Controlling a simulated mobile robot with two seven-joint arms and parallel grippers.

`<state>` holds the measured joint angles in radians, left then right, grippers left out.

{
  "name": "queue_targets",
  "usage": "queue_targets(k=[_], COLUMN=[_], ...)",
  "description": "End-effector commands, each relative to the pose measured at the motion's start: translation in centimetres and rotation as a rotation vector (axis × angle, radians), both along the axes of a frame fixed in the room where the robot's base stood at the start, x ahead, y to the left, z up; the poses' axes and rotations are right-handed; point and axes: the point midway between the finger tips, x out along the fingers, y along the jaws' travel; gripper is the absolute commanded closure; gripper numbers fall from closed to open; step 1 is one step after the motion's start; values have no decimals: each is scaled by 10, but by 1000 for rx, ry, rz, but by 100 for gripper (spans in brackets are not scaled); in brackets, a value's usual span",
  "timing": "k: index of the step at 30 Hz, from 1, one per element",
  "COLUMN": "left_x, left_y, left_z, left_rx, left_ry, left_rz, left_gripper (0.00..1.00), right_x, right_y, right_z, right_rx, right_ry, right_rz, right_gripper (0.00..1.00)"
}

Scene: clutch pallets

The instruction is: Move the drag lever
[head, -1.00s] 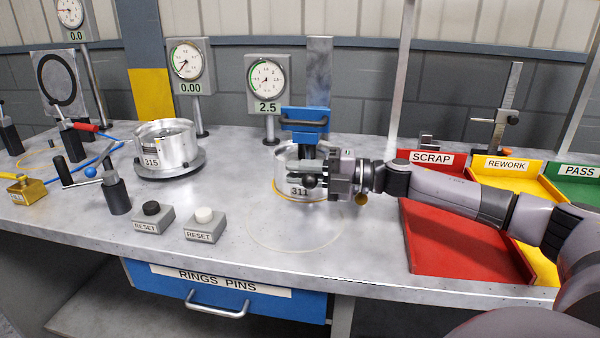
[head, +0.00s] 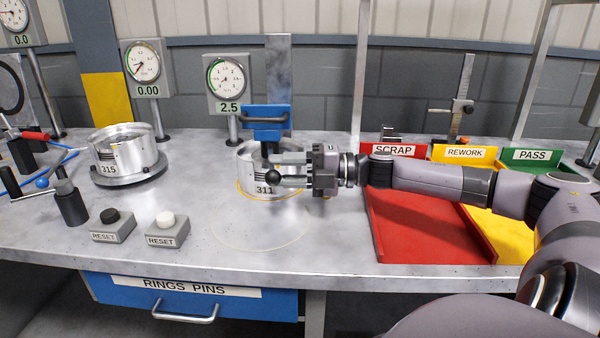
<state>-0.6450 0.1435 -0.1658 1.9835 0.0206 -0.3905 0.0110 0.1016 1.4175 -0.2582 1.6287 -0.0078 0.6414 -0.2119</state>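What looks like the drag lever (head: 271,175) is a short dark stem with a black ball knob. It hangs below a blue block with a handle (head: 266,122), in front of the metal drum marked 311 (head: 264,190). My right gripper (head: 280,170) comes in from the right, its fingers pointing left with a gap between them. The fingertips are beside the knob and overlap it in the picture; I cannot tell whether they touch it. The gripper covers the drum's right side. My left gripper is not in view.
A gauge reading 2.5 (head: 227,84) stands behind the drum. Another drum marked 315 (head: 125,155) and two reset buttons (head: 112,226) are to the left. The bench front is clear.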

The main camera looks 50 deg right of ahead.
Motion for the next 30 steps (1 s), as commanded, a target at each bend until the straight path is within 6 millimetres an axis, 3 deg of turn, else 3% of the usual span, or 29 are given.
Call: queue_targets(k=[5,18,30], left_x=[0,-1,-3], left_y=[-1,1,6], left_z=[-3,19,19], left_rx=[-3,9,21], left_ry=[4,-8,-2], left_rz=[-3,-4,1], left_gripper=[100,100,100], right_x=[-7,-21,-25], right_y=[-5,-18,-22], right_z=[-1,2,1], right_rx=[-5,-2,-1], right_ry=[2,7,1], right_rz=[2,3,1], right_gripper=[62,62,62])
